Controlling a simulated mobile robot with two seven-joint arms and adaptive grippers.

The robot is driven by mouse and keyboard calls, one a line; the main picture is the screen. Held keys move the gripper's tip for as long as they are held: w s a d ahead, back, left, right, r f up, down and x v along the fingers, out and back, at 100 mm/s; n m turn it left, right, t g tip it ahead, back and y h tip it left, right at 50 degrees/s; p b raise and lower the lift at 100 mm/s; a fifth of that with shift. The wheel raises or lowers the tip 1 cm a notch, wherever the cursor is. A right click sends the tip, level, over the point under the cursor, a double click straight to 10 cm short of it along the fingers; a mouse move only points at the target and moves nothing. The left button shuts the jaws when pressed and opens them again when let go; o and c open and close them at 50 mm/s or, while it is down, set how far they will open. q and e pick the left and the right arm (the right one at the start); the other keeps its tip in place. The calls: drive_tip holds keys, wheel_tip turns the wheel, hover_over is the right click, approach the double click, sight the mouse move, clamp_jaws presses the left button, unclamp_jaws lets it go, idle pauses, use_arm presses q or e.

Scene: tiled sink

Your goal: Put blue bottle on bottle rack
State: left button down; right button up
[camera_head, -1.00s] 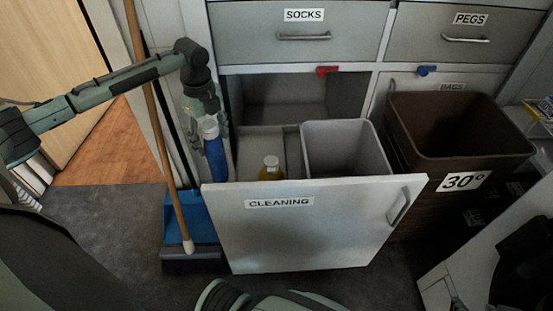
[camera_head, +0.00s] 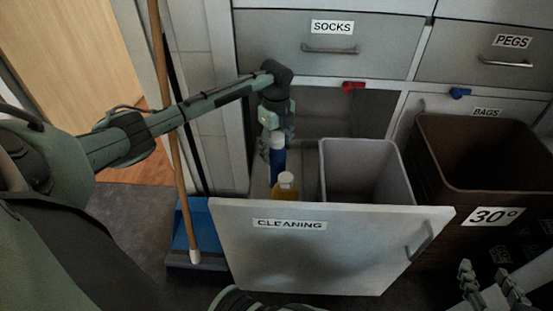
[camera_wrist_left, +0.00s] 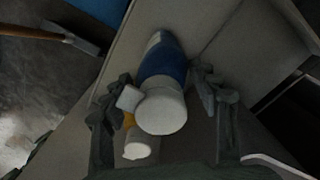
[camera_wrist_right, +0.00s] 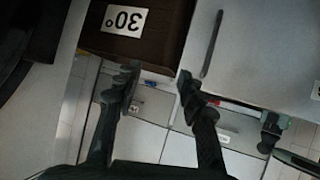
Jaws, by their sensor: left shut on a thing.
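The blue bottle (camera_head: 278,158) with a white cap is upright in the head view, behind the front of the pulled-out CLEANING drawer (camera_head: 330,250). My left gripper (camera_head: 276,140) is shut on the blue bottle from above, near its cap. In the left wrist view the blue bottle (camera_wrist_left: 162,66) lies between the two fingers, its white cap toward the camera. A yellow bottle (camera_head: 286,190) with a white cap stands beside it in the drawer. I cannot make out a distinct bottle rack; the drawer floor is mostly hidden. My right gripper (camera_head: 490,280) is open and empty at the lower right.
A grey bin (camera_head: 367,170) fills the right of the drawer. A brown basket (camera_head: 485,150) marked 30° stands further right. A broom (camera_head: 170,140) and blue dustpan (camera_head: 190,225) are left of the drawer. The cabinet opening behind is dark.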

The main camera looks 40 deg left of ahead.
sight(277, 135)
use_arm(q)
wheel_tip(277, 135, down, 3)
drive_tip(key=shift+f+b, duration=0.2)
drive_tip(key=shift+b, duration=0.15)
drive_tip(key=shift+f, duration=0.25)
use_arm(e)
drive_tip(key=shift+w+a+r+t+y, duration=0.3)
drive_tip(key=shift+a+r+t, duration=0.3)
drive_tip(key=shift+r, duration=0.3)
drive_tip(key=shift+w+a+r+t+y, duration=0.2)
drive_tip(key=shift+w+a+r+t, duration=0.2)
drive_tip(key=shift+a+r, duration=0.35)
drive_tip(key=shift+d+r, duration=0.1)
use_arm(q)
drive_tip(key=shift+c, duration=2.2)
unclamp_jaws()
drive_tip(key=shift+f, duration=0.15)
drive_tip(key=shift+r, duration=0.2)
wheel_tip(277, 135, up, 10)
drive_tip(key=shift+r+p, duration=0.25)
drive_tip(key=shift+p, duration=0.7)
drive_tip(key=shift+r, duration=0.7)
use_arm(e)
drive_tip(key=s+d+f+g+h, duration=0.2)
drive_tip(key=s+d+f+g, duration=0.3)
drive_tip(key=d+f, duration=0.2)
drive_tip(key=shift+f+h, duration=0.35)
drive_tip(key=shift+h, duration=0.05)
